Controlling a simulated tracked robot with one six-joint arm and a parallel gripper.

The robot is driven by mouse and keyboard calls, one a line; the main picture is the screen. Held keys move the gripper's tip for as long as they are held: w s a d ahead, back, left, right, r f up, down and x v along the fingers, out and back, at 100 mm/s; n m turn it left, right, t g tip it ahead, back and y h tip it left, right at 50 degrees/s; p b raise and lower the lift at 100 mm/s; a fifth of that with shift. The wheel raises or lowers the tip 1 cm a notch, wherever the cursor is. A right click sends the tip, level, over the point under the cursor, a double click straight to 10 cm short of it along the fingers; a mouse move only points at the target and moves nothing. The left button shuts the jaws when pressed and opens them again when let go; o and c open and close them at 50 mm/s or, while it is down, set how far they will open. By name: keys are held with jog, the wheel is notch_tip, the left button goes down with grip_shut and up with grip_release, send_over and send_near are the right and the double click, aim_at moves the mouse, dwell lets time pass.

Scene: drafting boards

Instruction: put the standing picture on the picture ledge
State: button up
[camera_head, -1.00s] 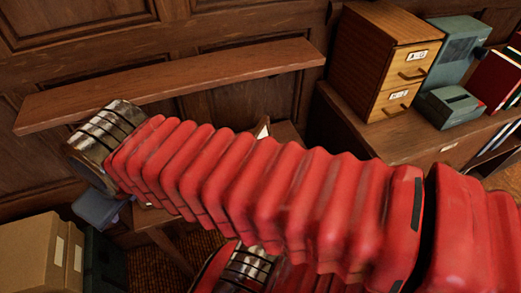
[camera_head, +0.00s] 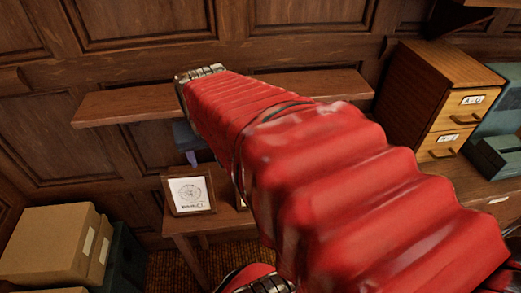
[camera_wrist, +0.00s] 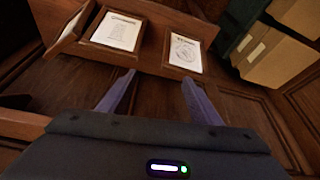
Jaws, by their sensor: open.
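A framed picture with a round drawing (camera_head: 188,192) stands on a low wooden table in the head view. It also shows at the top of the wrist view (camera_wrist: 184,52). A second framed sheet with printed lines (camera_wrist: 117,31) is beside it; my arm mostly hides it in the head view. The picture ledge (camera_head: 130,105) is a long brown board on the panelled wall above the table, its middle hidden by my arm. My gripper (camera_wrist: 160,100) is open and empty, its two purple fingers apart and short of the pictures. In the head view only part of it (camera_head: 191,156) shows, below the ledge.
Cardboard boxes (camera_head: 50,245) and a dark green box (camera_head: 124,258) stand at the left. A wooden drawer cabinet (camera_head: 440,100) and a green machine (camera_head: 497,155) are on the desk at the right. The ledge's visible left part is bare.

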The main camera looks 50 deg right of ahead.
jog(key=s+d+f+m+g, duration=0.1)
jog(key=s+d+f+m, duration=0.1)
jog(key=d, duration=0.5)
jog(key=s+d+f+m+g, duration=0.1)
jog(key=s+d+f+m, duration=0.1)
jog(key=s+d, duration=0.3)
jog(key=s+d+f+m+g, duration=0.1)
jog(key=s+d+m, duration=0.3)
jog(key=d, duration=0.6)
jog(key=shift+s+f+m+h, duration=0.1)
jog(key=shift+f+m+h, duration=0.25)
jog(key=shift+f, duration=0.5)
jog(key=shift+x, duration=4.3)
jog(key=shift+x, duration=2.65)
jog(key=shift+s+a, duration=0.1)
jog(key=shift+s, duration=0.05)
jog(key=shift+c, duration=0.6)
